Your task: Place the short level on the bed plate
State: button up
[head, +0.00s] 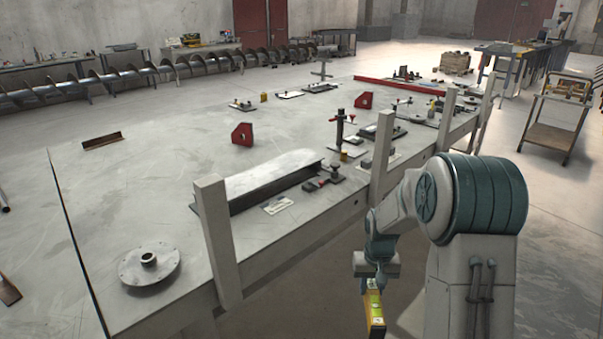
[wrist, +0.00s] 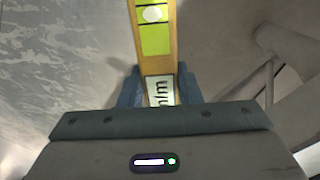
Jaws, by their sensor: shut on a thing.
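The short level (head: 375,312) is a yellow bar with a green vial window. It hangs down from my gripper (head: 375,283), held out in front of the bed plate's near side, over the floor. In the wrist view the level (wrist: 155,40) runs up from between the two fingers of my gripper (wrist: 160,88), which are shut on it. The bed plate (head: 150,205) is the large pale grey table top to the left of my arm. The level is apart from it.
Upright posts (head: 217,240) stand along the plate's near edge. On the plate are a steel beam (head: 262,180), a round flange (head: 149,264), red angle blocks (head: 242,134) and several small tools. The plate's left middle is mostly clear. A cart (head: 556,115) stands at right.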

aim_at(265, 173)
jog(key=z, duration=1.9)
jog(key=i, duration=1.75)
jog(key=u, duration=3.4)
